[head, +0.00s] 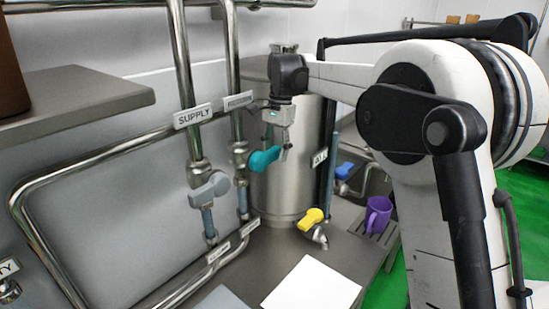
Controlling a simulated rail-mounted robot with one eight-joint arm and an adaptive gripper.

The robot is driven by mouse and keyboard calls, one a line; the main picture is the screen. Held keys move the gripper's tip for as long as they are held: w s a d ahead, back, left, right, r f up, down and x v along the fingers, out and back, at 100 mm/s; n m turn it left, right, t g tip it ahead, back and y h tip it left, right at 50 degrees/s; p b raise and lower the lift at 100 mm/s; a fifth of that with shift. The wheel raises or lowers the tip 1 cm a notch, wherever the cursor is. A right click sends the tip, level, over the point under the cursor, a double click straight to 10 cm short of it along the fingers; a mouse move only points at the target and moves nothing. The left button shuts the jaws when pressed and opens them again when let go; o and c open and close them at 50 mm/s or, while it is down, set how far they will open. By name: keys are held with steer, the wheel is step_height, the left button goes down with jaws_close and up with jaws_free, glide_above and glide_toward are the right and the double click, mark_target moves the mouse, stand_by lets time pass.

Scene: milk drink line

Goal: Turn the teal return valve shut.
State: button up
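The teal valve handle (264,159) sits on the second vertical pipe, below a tag that is too small to read surely. The handle points to the right, away from the pipe, slightly upward. My gripper (286,151) hangs from my arm, which reaches in from the right. Its fingers point down at the right end of the teal handle, in front of the steel tank. They look close to the handle, but I cannot tell whether they touch it. The fingers are small and overlap, so their opening does not show.
A grey-blue valve (208,190) sits on the pipe tagged SUPPLY (193,116), left of the teal one. The steel tank (275,194) stands behind. A yellow tap handle (311,219), a blue handle (344,170) and a purple mug (378,215) are at right. A shelf (75,100) juts out at left.

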steer(key=r, duration=0.6)
steer(key=w+r, duration=0.1)
steer(key=r, duration=0.3)
steer(key=shift+w+d, duration=0.1)
steer(key=shift+d, duration=0.3)
steer(key=shift+d, duration=0.1)
steer(key=shift+s+d, duration=0.2)
steer(key=s+d+f+n+t+b, duration=0.35)
steer(key=s+d+b, duration=0.25)
steer(key=s+d, duration=1.05)
steer(key=s+d+f+n+t+b, duration=0.1)
steer(key=s+d+f, duration=0.3)
steer(key=s+f, duration=0.6)
steer(key=s+d+f+n+t+b, duration=0.2)
steer(key=s+d+f+t+b, duration=0.1)
steer(key=s+f, duration=0.8)
steer(key=shift+d+t+h, duration=0.4)
steer(key=shift+d+t, duration=0.05)
steer(key=shift+d, duration=0.45)
